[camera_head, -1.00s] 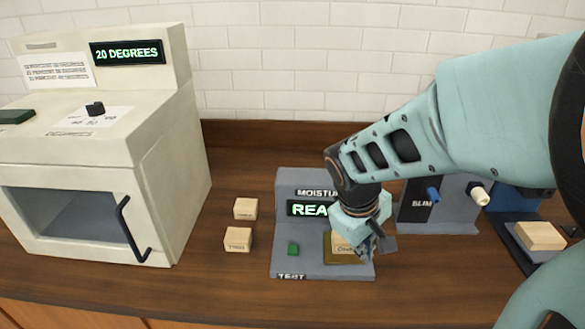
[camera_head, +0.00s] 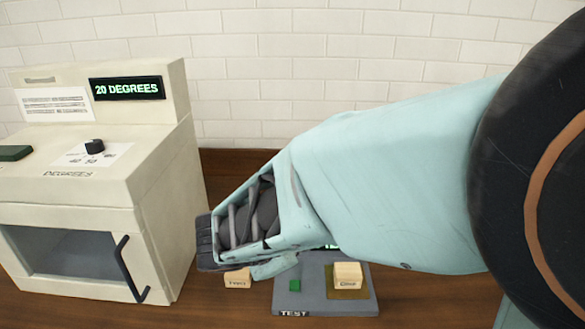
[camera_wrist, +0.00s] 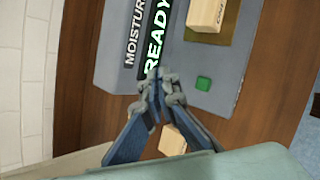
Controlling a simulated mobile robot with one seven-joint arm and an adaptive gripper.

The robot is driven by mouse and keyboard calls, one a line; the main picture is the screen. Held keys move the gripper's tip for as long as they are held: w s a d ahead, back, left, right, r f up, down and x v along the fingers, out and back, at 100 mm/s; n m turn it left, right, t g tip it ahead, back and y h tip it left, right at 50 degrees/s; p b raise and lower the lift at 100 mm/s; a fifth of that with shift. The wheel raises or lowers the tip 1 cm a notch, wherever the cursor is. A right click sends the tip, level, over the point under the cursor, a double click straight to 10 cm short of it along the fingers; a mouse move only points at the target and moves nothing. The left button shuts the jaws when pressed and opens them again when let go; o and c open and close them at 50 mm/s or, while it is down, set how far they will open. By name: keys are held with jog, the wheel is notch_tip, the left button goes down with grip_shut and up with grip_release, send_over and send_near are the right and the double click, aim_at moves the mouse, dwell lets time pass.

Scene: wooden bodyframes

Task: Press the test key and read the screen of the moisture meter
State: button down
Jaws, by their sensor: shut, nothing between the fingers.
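The grey moisture meter (camera_head: 318,299) stands on the wooden counter, partly hidden by my arm in the head view. Its green test key (camera_head: 295,285) is beside the TEST label and also shows in the wrist view (camera_wrist: 203,84). A wooden block (camera_head: 347,275) rests on the meter's brownish pad, also seen in the wrist view (camera_wrist: 207,14). The meter's screen (camera_wrist: 157,45) reads READY in the wrist view; in the head view it is almost wholly covered. My gripper (camera_wrist: 155,75) is shut and empty, its tips appearing near the screen's end, apart from the key.
A cream oven (camera_head: 90,215) with a 20 DEGREES display (camera_head: 127,88) stands at the left. A loose wooden block (camera_head: 237,279) lies left of the meter. A tiled wall closes the back. My arm hides the counter to the right.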

aim_at(293, 286)
jog(key=shift+f, duration=0.15)
notch_tip(293, 286, down, 9)
jog(key=b, duration=0.7)
jog(key=shift+r+b, duration=0.2)
jog(key=shift+b, duration=0.15)
dwell(0.8)
jog(key=shift+f+b, duration=0.4)
jog(key=shift+b, duration=0.05)
jog(key=shift+f+b, duration=0.5)
dwell(0.6)
jog(key=shift+r, duration=0.15)
jog(key=shift+r+p, duration=0.7)
jog(key=shift+r, duration=0.1)
